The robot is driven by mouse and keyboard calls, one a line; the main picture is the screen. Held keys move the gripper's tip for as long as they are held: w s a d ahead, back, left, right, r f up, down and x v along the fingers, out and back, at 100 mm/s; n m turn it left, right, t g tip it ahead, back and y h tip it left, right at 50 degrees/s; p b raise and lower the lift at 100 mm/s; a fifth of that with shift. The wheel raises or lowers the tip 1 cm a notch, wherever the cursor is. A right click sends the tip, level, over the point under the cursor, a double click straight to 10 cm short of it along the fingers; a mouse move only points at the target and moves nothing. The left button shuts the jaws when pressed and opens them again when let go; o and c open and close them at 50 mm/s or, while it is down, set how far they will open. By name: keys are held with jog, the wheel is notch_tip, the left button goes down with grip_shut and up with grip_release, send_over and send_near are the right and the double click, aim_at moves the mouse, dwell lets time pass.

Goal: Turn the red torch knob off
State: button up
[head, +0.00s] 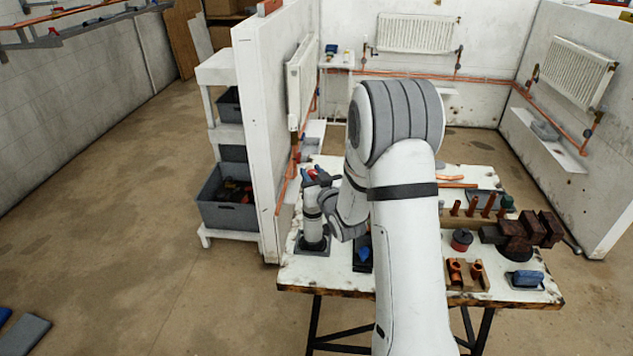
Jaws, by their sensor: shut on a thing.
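A torch with a pale cylinder (313,226) stands upright in a dark base at the left end of the workbench (330,279). A small red part, which looks like the torch knob (314,173), shows at its top. My gripper (318,179) is at the torch head, with its dark jaws beside the red part. The jaws look closed on the knob, but they are small and their contact is partly hidden. My arm hides the middle of the bench.
A white partition wall (256,130) stands close left of the torch. Grey bins (222,205) sit on shelves left of the partition.

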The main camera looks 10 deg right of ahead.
jog(key=m+h+b, duration=0.1)
jog(key=h+b, duration=0.1)
jog(key=f+m+h+b, duration=0.1)
jog(key=h+b, duration=0.1)
jog(key=b, duration=0.1)
jog(key=shift+a+m, duration=0.2)
jog(key=shift+m, duration=0.1)
jog(key=m+h+b, duration=0.1)
jog(key=h+b, duration=0.1)
jog(key=m+h+b, duration=0.1)
jog(key=h, duration=0.1)
jog(key=shift+r+m, duration=0.25)
jog(key=shift+m, duration=0.05)
jog(key=m+h, duration=0.1)
jog(key=m+g+h+b, duration=0.1)
jog(key=h, duration=0.1)
jog(key=shift+r+h, duration=0.2)
jog(key=shift+h, duration=0.1)
jog(key=shift+d+r+m+g+h+p, duration=0.15)
jog(key=shift+m+g+h+p, duration=0.15)
jog(key=shift+m+g+h, duration=1.4)
jog(key=shift+h, duration=0.3)
jog(key=o, duration=1)
jog(key=shift+c, duration=0.2)
